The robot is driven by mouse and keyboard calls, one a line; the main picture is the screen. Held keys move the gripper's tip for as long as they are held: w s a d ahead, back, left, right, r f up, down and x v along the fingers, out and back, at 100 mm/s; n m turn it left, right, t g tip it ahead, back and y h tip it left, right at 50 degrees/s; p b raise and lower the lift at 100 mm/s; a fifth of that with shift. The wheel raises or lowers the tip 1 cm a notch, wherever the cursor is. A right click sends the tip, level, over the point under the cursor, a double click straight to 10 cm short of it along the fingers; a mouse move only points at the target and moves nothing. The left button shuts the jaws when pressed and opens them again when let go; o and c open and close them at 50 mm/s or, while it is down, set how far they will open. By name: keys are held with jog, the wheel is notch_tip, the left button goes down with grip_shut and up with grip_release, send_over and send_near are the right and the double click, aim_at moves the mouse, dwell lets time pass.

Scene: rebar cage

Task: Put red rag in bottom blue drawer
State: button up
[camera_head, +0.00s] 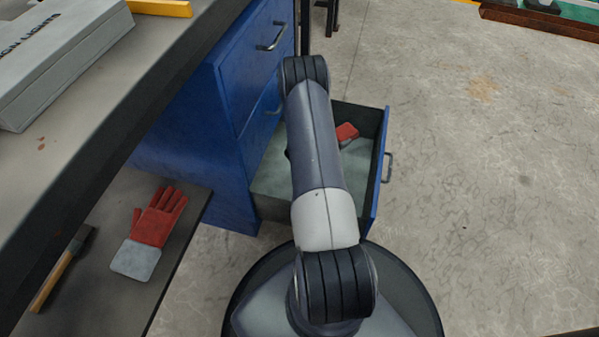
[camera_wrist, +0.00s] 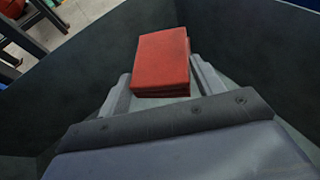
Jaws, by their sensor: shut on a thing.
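The red rag (camera_wrist: 162,62) is a small folded block between the two fingers of my gripper (camera_wrist: 160,88) in the wrist view. My gripper is shut on it. The rag also shows in the head view (camera_head: 346,132), inside the outline of the open bottom drawer, with my arm covering most of my gripper. The bottom blue drawer (camera_head: 378,172) is pulled out from the blue cabinet (camera_head: 235,100). Its grey floor is partly hidden by my arm. Dark drawer walls surround the rag in the wrist view. I cannot tell whether the rag touches the drawer floor.
A workbench (camera_head: 150,75) with a grey case (camera_head: 60,60) stands at the left. A lower shelf (camera_head: 95,290) holds a red and grey glove (camera_head: 152,228) and a hammer (camera_head: 58,270). The concrete floor (camera_head: 480,180) at the right is clear.

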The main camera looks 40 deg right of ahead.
notch_tip(320, 180, down, 13)
jog(key=b, duration=0.5)
jog(key=shift+r, duration=0.15)
jog(key=o, duration=1)
jog(key=shift+o, duration=0.2)
jog(key=p+v, duration=0.2)
jog(key=v, duration=0.5)
jog(key=shift+a+r+p, duration=0.1)
jog(key=shift+a+p, duration=0.2)
jog(key=shift+p, duration=0.1)
